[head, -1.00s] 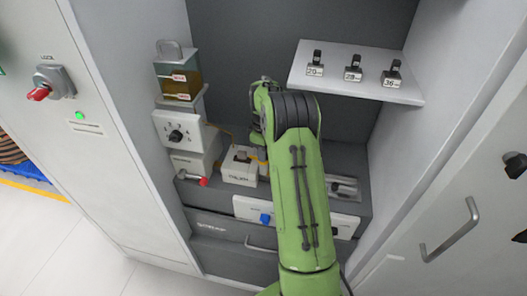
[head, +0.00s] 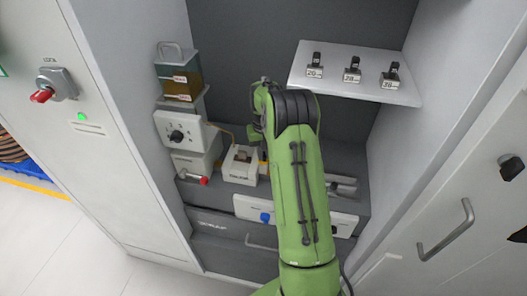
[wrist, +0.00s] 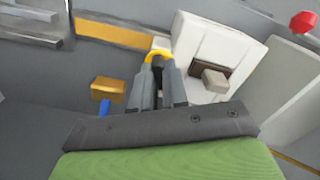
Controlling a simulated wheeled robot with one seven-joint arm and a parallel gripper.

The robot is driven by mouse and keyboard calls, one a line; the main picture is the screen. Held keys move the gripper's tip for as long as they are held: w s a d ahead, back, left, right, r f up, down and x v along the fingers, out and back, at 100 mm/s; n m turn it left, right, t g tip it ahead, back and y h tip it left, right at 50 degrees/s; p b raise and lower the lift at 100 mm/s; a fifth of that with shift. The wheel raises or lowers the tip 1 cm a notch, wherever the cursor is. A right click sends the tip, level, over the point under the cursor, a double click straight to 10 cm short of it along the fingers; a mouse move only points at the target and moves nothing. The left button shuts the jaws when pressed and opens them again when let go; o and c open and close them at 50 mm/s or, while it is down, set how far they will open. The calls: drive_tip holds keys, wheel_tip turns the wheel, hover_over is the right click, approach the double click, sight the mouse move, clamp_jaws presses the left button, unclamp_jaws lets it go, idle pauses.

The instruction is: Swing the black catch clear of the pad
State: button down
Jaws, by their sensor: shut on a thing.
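A white box (head: 239,174) stands on the grey ledge left of my arm. Its top has a dark recess with a small grey-beige block, also seen in the wrist view (wrist: 215,80); I cannot tell if that block is the pad. A yellow loop (wrist: 159,54) is beside the box, at my fingertips. My gripper (wrist: 158,72) is shut on it, with a dark gap between the fingers. My arm hides the gripper in the head view. I cannot clearly make out the black catch; the gripper may hide it.
A control box with a black knob (head: 177,136) and a red-tipped lever (head: 203,181) are at left. A shelf (head: 345,84) holds several labelled black-topped pieces. A blue knob (head: 265,217) is in front. Cabinet walls close in both sides.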

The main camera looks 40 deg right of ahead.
drive_tip(key=m, duration=0.4)
drive_tip(key=shift+m, duration=0.4)
idle(0.4)
drive_tip(key=c, duration=1.1)
unclamp_jaws()
drive_tip(key=shift+c, duration=0.2)
wheel_tip(320, 180, up, 16)
drive_tip(key=p, duration=0.2)
